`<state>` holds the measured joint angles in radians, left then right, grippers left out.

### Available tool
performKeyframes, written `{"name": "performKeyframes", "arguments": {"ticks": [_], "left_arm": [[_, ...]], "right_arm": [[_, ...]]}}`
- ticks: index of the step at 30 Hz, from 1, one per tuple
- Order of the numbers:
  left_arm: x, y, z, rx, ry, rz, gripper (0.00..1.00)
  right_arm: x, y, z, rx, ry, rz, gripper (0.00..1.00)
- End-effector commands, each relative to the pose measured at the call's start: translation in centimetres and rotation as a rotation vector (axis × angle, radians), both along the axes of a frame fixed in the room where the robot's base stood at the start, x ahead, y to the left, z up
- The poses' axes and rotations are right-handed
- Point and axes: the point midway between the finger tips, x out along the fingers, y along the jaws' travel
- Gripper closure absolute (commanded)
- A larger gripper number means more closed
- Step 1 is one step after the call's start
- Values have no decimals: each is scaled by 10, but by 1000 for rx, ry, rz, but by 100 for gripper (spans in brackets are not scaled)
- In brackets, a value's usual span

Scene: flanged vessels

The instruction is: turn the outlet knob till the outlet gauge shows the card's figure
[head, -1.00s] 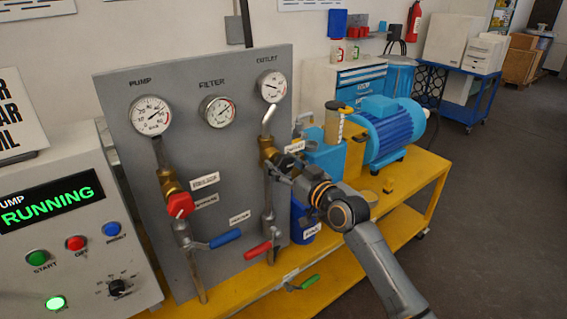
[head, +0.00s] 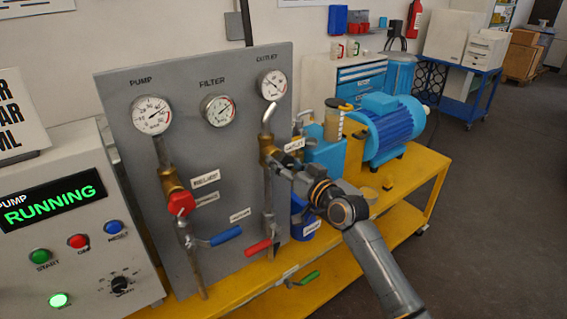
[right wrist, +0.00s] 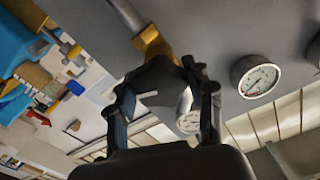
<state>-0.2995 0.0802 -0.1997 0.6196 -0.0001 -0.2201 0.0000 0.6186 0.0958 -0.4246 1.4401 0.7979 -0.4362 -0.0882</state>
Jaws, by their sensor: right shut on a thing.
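The outlet gauge (head: 272,85) is a round white dial at the panel's top right; its needle is too small to read surely. Below it, a bent pipe runs into a brass outlet valve (head: 267,152). My right gripper (head: 277,160) is shut at this valve, covering the outlet knob in the head view. In the right wrist view, the dark knob (right wrist: 160,80) sits between the fingers, in front of the brass body (right wrist: 155,45). A white card (head: 18,115) at the left edge is cut off, so its figure cannot be read. My left gripper is not in view.
The grey panel (head: 225,165) also carries pump (head: 151,115) and filter (head: 219,110) gauges, a red relief knob (head: 181,203), a blue lever (head: 225,236) and a red lever (head: 258,248). A blue motor (head: 385,130) stands on the yellow bench (head: 425,175). The control box reads RUNNING.

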Motion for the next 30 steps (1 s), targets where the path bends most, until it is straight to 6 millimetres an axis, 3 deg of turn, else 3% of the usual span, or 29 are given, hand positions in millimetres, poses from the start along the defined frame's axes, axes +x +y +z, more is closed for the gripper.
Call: {"name": "performKeyframes", "arguments": {"ticks": [2, 3, 6, 20, 30], "left_arm": [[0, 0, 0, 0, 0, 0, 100], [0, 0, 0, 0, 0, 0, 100], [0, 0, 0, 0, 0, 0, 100], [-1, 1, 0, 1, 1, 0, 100], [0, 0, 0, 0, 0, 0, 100]], "right_arm": [[0, 0, -1, -1, 2, 1, 80], [0, 0, -1, -2, 1, 1, 44], [0, 0, -1, -2, 1, 1, 25], [-7, -5, 0, -2, -2, 0, 25], [-56, -42, -2, -5, 0, -1, 25]]}}
